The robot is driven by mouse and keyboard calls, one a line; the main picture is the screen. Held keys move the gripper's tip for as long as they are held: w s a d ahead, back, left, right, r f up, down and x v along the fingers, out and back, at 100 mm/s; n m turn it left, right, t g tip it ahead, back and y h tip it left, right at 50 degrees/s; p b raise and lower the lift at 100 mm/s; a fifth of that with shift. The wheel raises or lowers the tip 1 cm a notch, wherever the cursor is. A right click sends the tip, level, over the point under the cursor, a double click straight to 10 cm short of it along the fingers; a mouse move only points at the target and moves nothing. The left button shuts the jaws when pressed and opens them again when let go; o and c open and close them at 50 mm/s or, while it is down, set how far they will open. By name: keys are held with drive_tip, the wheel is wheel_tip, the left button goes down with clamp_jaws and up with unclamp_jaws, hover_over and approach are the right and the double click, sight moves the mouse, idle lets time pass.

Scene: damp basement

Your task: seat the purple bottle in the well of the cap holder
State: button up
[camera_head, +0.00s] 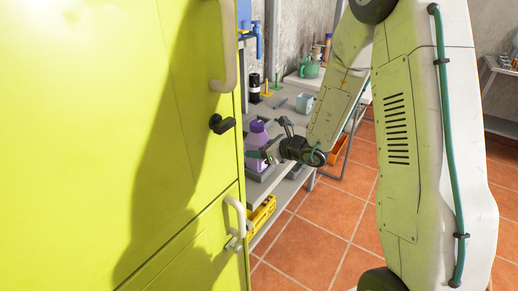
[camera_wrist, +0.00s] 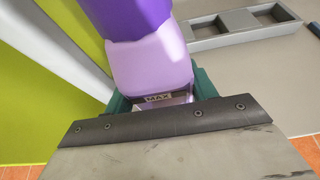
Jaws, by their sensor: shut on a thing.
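The purple bottle (camera_wrist: 150,62) has a pale lilac body and a darker purple upper part. It shows in the head view (camera_head: 256,136) beside the yellow-green cabinet. My gripper (camera_wrist: 162,97) is shut on the bottle, with a teal finger on each side of its lilac body. In the head view my gripper (camera_head: 268,151) is at the bottle's right side. I cannot tell the bottle's height above the surface.
A tall yellow-green cabinet (camera_head: 180,120) with handles stands close on the left, beside the grey bench (camera_head: 291,117). A light blue mug (camera_head: 305,103) and a black jar (camera_head: 254,88) stand farther back. A yellow item (camera_head: 260,217) sits on the lower shelf. Tiled floor is open at right.

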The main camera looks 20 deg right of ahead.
drive_tip(key=o, duration=1.2)
drive_tip(key=shift+f, duration=0.1)
